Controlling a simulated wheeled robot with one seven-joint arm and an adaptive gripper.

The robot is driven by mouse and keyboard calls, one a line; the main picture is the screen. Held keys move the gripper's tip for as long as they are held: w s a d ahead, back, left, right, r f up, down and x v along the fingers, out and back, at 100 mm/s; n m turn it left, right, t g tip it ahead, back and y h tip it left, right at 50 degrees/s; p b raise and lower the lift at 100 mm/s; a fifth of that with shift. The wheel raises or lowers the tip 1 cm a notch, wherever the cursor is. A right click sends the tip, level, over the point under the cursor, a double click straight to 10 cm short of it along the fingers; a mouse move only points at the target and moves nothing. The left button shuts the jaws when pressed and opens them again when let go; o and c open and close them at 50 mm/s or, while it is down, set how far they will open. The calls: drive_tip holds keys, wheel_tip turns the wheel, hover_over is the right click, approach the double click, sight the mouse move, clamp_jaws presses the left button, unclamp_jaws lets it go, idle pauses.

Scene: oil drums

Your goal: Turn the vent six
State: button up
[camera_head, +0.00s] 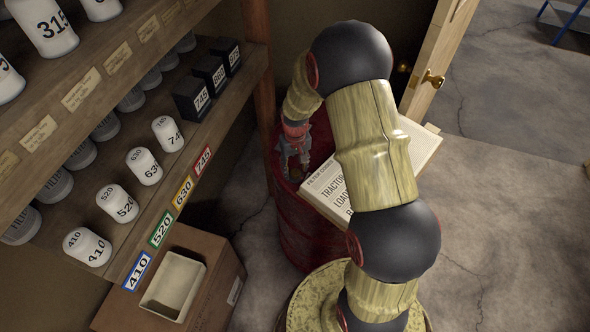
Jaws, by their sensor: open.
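A dark red drum (303,235) stands in the middle, partly covered by my arm and a printed board. My gripper (293,172) points down at the left part of the drum's top, close above it. Its jaws are open, and I see nothing held between them. I cannot make out a vent; the fingers and arm hide part of the drum's top. I cannot tell whether the fingers touch anything there.
The printed board (333,187) lies over the drum's right side. A wooden shelf (140,235) at left holds numbered white filters (117,203) and black boxes (193,98). A cardboard box (222,287) with a pale tray (172,285) sits below.

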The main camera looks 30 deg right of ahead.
drive_tip(key=shift+f, duration=0.5)
drive_tip(key=c, duration=1.1)
drive_tip(key=shift+c, duration=0.3)
